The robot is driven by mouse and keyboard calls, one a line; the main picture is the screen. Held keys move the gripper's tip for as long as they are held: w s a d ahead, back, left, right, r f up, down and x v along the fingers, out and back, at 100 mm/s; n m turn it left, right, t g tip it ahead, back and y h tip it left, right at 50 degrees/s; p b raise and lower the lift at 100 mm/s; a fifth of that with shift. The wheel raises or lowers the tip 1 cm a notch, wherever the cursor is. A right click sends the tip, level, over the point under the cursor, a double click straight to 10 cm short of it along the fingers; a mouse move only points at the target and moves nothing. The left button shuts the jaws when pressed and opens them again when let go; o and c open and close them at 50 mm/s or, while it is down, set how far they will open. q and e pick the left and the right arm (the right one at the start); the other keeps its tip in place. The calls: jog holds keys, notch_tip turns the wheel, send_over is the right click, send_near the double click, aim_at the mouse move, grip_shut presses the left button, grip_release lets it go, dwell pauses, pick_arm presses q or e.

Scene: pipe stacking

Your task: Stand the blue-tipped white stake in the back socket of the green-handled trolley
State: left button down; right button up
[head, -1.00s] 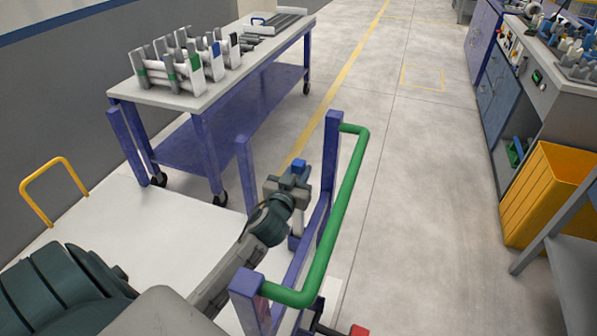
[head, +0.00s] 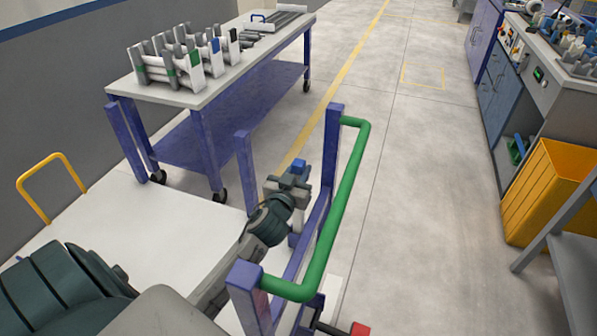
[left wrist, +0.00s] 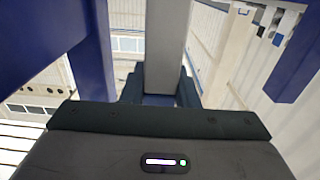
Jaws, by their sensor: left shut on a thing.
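The blue-tipped stake (head: 299,165) is in my left gripper (head: 289,188), with the blue tip up. Its shaft shows below the jaws, beside the trolley's frame. In the left wrist view the stake (left wrist: 167,45) is a pale grey bar between the dark fingers (left wrist: 160,90). The green-handled trolley (head: 333,160) has blue posts and a green handle (head: 345,200) along its right side. My left gripper is inside the frame, between the far posts and the near post. The stake's lower end and the back socket are hidden or too small to tell. My right gripper is not in view.
A wheeled table (head: 190,97) behind holds a rack of stakes (head: 180,60) with green, blue and black marks. A yellow bin (head: 545,190) and workbench stand at the right. A yellow rail (head: 48,185) is at the left. The floor right of the handle is clear.

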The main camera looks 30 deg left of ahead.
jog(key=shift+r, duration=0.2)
pick_arm(q)
jog(key=c, duration=1.1)
grip_release()
jog(key=shift+o, duration=0.3)
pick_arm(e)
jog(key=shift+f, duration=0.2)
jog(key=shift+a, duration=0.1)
pick_arm(q)
jog(key=shift+s, duration=0.1)
jog(key=shift+s+d, duration=0.1)
jog(key=shift+s, duration=0.15)
jog(key=b+v, duration=0.1)
jog(key=v, duration=0.9)
jog(key=shift+b, duration=0.3)
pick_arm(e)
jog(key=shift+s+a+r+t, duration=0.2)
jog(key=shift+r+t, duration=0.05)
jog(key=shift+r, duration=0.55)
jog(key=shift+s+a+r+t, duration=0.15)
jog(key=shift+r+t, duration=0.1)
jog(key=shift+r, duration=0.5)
